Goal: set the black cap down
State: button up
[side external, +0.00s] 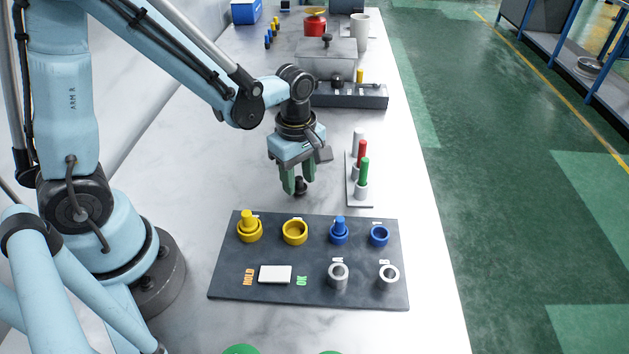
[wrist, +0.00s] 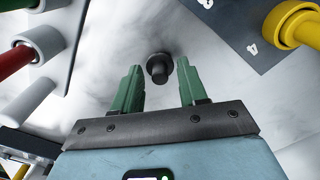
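The black cap (side external: 300,187) is a small dark piece with a round disc and a narrower stub. It is at the white marble table top, behind the dark board. My gripper (side external: 299,180) is above it, pointing down, with green fingers. In the wrist view the black cap (wrist: 158,67) lies between and just beyond the fingertips of my gripper (wrist: 160,70). Bare table shows between the cap and each finger, so the gripper looks open and not clamped on it. Whether the cap rests fully on the table is hard to tell.
The dark board (side external: 310,260) in front carries yellow, blue and grey rings, some with pegs. A pale rack (side external: 354,195) with grey, red and green pegs stands close on the right. A grey bin (side external: 328,62) is farther back. Table left of the gripper is clear.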

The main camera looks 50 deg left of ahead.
aim_at(298, 178)
jog(key=shift+r, duration=0.15)
jog(key=s+a+r+m+t, duration=0.1)
jog(key=s+r+m+t, duration=0.1)
jog(key=r+m, duration=0.4)
jog(key=s+r+m+t, duration=0.2)
jog(key=r+m+t, duration=0.3)
jog(key=m, duration=0.7)
jog(key=shift+a+r, duration=0.35)
jog(key=shift+r, duration=0.35)
